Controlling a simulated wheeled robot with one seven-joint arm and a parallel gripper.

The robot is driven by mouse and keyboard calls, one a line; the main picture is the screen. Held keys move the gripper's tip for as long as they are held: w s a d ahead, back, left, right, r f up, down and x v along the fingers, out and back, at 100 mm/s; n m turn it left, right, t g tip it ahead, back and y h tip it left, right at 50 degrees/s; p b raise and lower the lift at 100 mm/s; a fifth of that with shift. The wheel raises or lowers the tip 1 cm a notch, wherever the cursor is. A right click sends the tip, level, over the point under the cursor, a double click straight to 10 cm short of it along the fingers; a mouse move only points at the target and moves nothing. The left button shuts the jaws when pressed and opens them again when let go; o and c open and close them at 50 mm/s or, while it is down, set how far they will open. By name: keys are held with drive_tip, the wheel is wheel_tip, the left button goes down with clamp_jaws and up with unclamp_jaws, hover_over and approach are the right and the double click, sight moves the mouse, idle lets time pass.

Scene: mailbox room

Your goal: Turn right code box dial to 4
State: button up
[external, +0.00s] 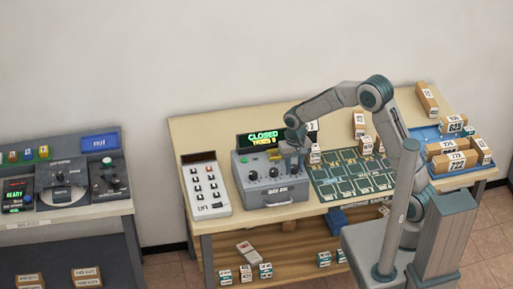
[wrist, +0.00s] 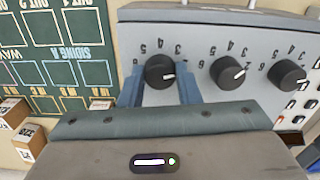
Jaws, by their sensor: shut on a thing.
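The grey code box (external: 262,190) stands on the wooden table with three black dials on its sloped face. A sign (external: 262,138) above it reads CLOSED in green, with a yellow TRIES line below. My gripper (external: 291,156) is down at the box's right end. The wrist view is upside down, so the right dial (wrist: 159,69) is at its left. My blue fingers stand on both sides of that dial, shut on it. Its white pointer slants toward the picture's right. The middle dial (wrist: 227,70) and left dial (wrist: 287,74) are free.
A white key panel (external: 205,188) stands left of the box. A green siding board (external: 350,178) lies right of it with small labelled blocks around. A blue tray (external: 428,134) with cartons is farther right. A dark console (external: 70,185) stands at far left.

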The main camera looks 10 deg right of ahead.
drive_tip(key=n+b, duration=0.1)
drive_tip(key=n, duration=0.2)
drive_tip(key=n+b, duration=0.1)
drive_tip(key=n, duration=0.6)
drive_tip(key=shift+n, duration=2.2)
drive_tip(key=shift+r, duration=0.1)
drive_tip(key=o, duration=1)
